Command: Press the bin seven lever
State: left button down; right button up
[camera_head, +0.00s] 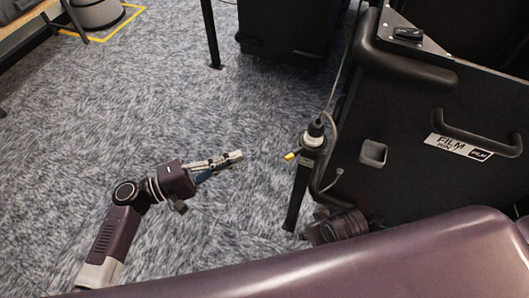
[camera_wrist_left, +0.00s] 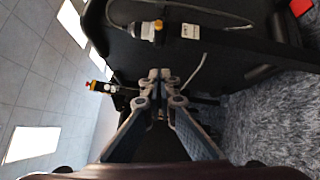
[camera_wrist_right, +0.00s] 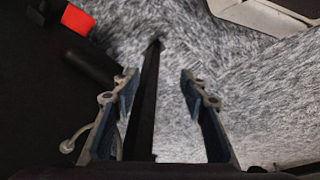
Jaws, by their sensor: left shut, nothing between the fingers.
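No lever marked as bin seven can be made out in any view. My left gripper (camera_head: 238,156) reaches in over the carpet in the head view, with its fingers together and nothing between them. In the left wrist view its closed fingertips (camera_wrist_left: 160,76) point toward a black panel (camera_wrist_left: 205,45) and stand in front of its lower edge. My right gripper (camera_wrist_right: 158,85) is open in the right wrist view, its fingers wide apart. A dark bar (camera_wrist_right: 146,105) shows between them; whether it is within their reach I cannot tell.
A black case with a handle (camera_head: 470,132) and a FILM label (camera_head: 458,146) fills the right of the head view. Grey carpet (camera_head: 120,120) is open on the left.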

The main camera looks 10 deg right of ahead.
aim_at(295, 153)
pick_arm(q)
jog(key=s+d+r+p, duration=0.1)
jog(key=d, duration=1)
jog(key=shift+s, duration=0.25)
pick_arm(e)
jog(key=shift+s+f, duration=0.25)
jog(key=shift+f, duration=1.1)
jog(key=shift+s+f, duration=0.2)
jog(key=shift+f, duration=1.15)
